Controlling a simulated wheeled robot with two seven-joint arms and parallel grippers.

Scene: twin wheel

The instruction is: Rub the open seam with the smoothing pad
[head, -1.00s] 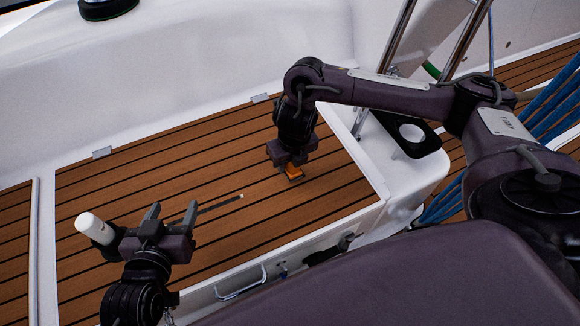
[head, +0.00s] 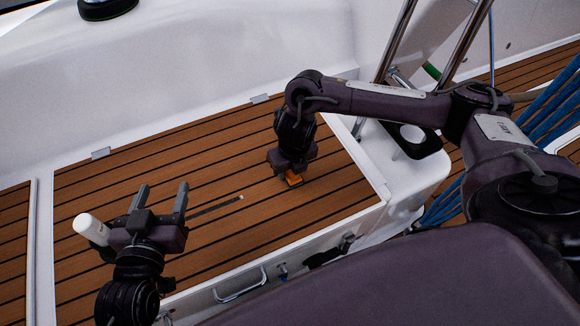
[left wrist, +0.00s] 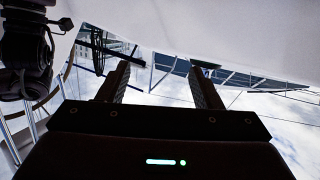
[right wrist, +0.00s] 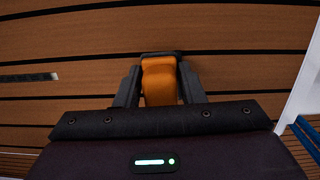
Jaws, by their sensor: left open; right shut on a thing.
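The open seam (head: 213,206) is a dark strip between the planks of the teak deck, pale at its right end. It also shows at the left edge in the right wrist view (right wrist: 28,77). My right gripper (head: 292,172) points down, shut on the orange smoothing pad (head: 294,181), to the right of the seam. The pad (right wrist: 159,82) sits between both fingers in the right wrist view. It is low over the planks; I cannot tell whether it touches them. My left gripper (head: 162,188) is open and empty, left of the seam; its fingers (left wrist: 160,74) point upward.
A white cylinder (head: 92,230) shows beside my left wrist; I cannot tell whether it is attached. A white raised edge (head: 330,242) with a metal handle (head: 240,286) borders the teak panel (head: 130,190). Steel rails (head: 462,45) and blue ropes (head: 552,108) are at the right.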

